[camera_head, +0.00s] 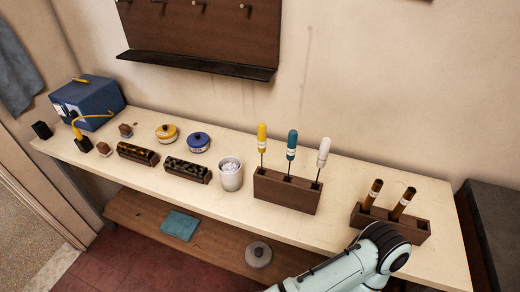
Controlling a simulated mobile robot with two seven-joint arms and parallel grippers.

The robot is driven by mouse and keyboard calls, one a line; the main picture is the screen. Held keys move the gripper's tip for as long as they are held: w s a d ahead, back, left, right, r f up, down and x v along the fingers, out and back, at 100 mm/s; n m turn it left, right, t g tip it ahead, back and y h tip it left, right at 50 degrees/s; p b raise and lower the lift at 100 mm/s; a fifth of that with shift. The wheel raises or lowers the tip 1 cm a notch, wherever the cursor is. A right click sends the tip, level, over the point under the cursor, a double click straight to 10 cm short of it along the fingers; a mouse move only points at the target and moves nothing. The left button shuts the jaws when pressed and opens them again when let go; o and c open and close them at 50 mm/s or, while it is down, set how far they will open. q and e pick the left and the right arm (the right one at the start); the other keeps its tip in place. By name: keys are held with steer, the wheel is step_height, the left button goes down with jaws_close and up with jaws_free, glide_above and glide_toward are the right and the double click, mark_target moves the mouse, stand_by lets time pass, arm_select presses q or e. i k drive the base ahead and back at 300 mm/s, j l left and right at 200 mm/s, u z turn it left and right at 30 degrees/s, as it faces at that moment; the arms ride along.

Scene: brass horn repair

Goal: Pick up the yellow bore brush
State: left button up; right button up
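The yellow bore brush (262,138) stands upright at the left end of a dark wooden rack (286,195) on the bench. It has a yellow handle with a pale band and a thin dark shaft; its lower end is hidden in the rack. A teal-handled tool (292,141) and a white-handled tool (323,152) stand beside it to the right. Part of my arm shows at the lower right, in front of the bench. Neither gripper shows.
A second wooden block (405,222) with two brown-handled pieces stands to the right, near my arm. Yellow (167,133) and blue (199,142) tins and two dark boxes are further left. The bench behind the rack looks clear.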

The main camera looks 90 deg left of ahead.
mark_target(262, 128)
steer(key=u, duration=3.1)
